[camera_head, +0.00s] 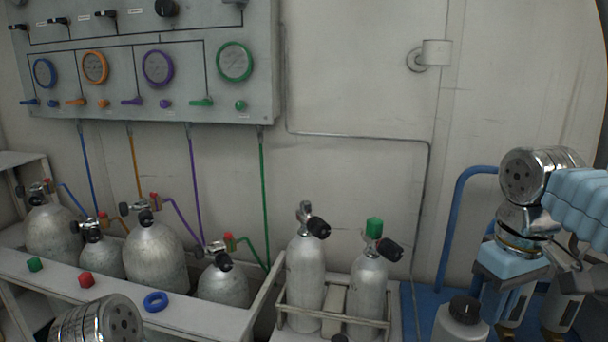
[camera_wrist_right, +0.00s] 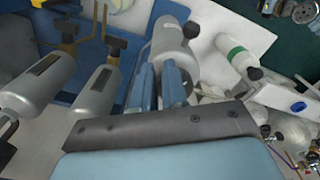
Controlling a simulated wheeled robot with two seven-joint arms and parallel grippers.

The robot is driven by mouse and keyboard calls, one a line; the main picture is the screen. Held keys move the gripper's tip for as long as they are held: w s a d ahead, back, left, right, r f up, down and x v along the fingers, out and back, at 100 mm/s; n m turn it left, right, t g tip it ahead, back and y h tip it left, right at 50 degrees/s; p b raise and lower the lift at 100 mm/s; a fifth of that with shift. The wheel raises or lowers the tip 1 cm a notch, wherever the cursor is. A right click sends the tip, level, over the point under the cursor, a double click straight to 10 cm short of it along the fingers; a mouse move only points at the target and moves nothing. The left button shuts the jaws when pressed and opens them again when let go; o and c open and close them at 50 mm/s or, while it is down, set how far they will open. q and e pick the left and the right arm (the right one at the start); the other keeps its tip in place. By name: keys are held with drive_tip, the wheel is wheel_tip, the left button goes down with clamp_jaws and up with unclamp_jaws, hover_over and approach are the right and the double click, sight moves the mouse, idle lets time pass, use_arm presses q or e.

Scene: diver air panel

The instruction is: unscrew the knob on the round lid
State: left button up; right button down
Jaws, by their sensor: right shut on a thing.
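My right gripper (camera_head: 500,312) points down at the right of the head view. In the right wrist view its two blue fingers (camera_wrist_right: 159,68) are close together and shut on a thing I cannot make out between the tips. A pale round container with a black knob (camera_head: 465,308) stands just left of the fingers in the head view. In the right wrist view a dark knob (camera_wrist_right: 190,30) shows beside a pale container (camera_wrist_right: 170,35), beyond the fingertips. My left gripper is out of view.
Two grey cylinders (camera_wrist_right: 35,88) (camera_wrist_right: 97,88) with brass fittings stand close by my right gripper. A rack (camera_head: 282,318) with two bottles is left of it. Several tanks (camera_head: 155,262) stand under the gauge panel (camera_head: 150,60).

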drive_tip(key=shift+s+d+f, duration=0.15)
drive_tip(key=shift+d+f, duration=0.2)
drive_tip(key=shift+f, duration=0.25)
wheel_tip(320, 180, up, 6)
drive_tip(key=p, duration=0.1)
drive_tip(key=shift+r, duration=0.1)
